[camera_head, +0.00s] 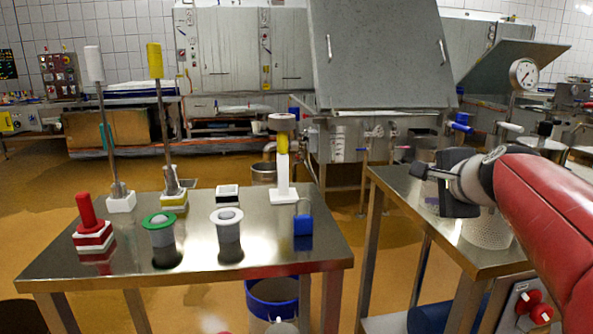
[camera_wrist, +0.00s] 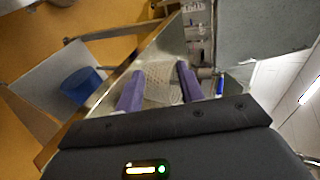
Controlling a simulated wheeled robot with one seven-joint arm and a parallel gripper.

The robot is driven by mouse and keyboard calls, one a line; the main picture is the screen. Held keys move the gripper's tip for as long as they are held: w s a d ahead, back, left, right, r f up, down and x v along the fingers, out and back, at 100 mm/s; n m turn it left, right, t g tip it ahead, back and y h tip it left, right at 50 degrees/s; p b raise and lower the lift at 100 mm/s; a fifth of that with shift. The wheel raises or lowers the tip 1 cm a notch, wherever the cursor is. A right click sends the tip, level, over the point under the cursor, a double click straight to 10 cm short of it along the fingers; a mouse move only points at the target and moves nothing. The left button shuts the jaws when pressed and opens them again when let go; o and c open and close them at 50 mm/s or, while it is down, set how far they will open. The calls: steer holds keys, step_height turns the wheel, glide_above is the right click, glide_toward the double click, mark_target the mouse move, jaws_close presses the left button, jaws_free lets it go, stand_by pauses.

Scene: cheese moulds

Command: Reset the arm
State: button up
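My red arm reaches in from the right edge of the head view. Its gripper (camera_head: 432,185) is above the right-hand steel table (camera_head: 465,255). In the wrist view, the two purple fingers of my gripper (camera_wrist: 159,76) are spread apart with nothing visibly clasped. A pale perforated mould (camera_wrist: 160,85) shows between and beyond the fingers. In the head view, a perforated mould (camera_head: 487,232) stands on the right table, partly hidden by my arm.
The left steel table (camera_head: 200,268) holds a red-handled piece (camera_head: 88,218), a green-rimmed cup (camera_head: 160,230), a white-rimmed cup (camera_head: 228,226), a blue padlock-like block (camera_head: 303,224) and tall-handled tools. A gap separates the tables. A blue-rimmed bucket (camera_head: 274,292) stands below.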

steer(key=s+a+f+n+g, duration=0.3)
steer(key=s+a+f+n, duration=0.2)
steer(key=s+f+n, duration=0.3)
steer(key=s+a+f+n+g, duration=0.4)
steer(key=s+f+n, duration=0.5)
steer(key=s, duration=0.8)
step_height(320, 180, down, 3)
steer(key=shift+a+f+n, duration=0.15)
steer(key=shift+a+n, duration=0.15)
steer(key=shift+a, duration=0.55)
